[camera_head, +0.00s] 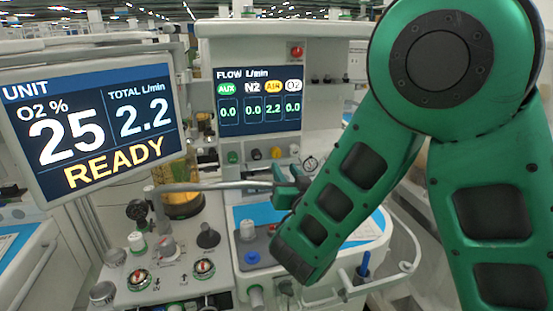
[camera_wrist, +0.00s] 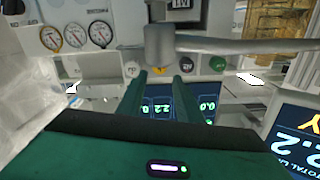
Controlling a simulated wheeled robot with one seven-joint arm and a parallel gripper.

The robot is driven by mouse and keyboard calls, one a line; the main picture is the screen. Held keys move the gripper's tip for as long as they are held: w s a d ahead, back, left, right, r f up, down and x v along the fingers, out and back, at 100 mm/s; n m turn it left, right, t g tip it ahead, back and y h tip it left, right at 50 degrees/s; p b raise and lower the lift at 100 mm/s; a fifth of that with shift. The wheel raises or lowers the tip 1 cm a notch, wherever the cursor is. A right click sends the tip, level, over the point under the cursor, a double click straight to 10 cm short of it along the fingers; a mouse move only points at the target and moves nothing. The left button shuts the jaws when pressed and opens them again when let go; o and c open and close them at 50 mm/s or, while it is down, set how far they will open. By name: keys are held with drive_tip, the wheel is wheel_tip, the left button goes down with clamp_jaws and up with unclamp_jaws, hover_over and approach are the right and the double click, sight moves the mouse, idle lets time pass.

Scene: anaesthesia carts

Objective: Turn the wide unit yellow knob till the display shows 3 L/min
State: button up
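The yellow knob (camera_head: 276,153) sits in a row of knobs under the flow display of the wide unit. The flow display (camera_head: 259,101) reads AIR 2.2, with AUX, N2 and O2 at 0.0. The tilted unit display (camera_head: 95,125) reads O2 25 %, TOTAL 2.2 L/min, READY. My gripper (camera_head: 288,178) is below and slightly right of the knob in the head view. In the wrist view my gripper (camera_wrist: 168,78) has its two green fingers apart, with nothing seen gripped. The yellow knob (camera_wrist: 158,71) shows small beyond the fingertips, partly hidden.
A grey metal bar (camera_head: 215,186) runs across just left of my gripper; it crosses the wrist view (camera_wrist: 250,45) near the fingertips. Other knobs (camera_head: 232,157) flank the yellow one.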

sight(277, 155)
drive_tip(key=x, duration=0.9)
drive_tip(key=shift+w, duration=0.25)
drive_tip(key=c, duration=0.8)
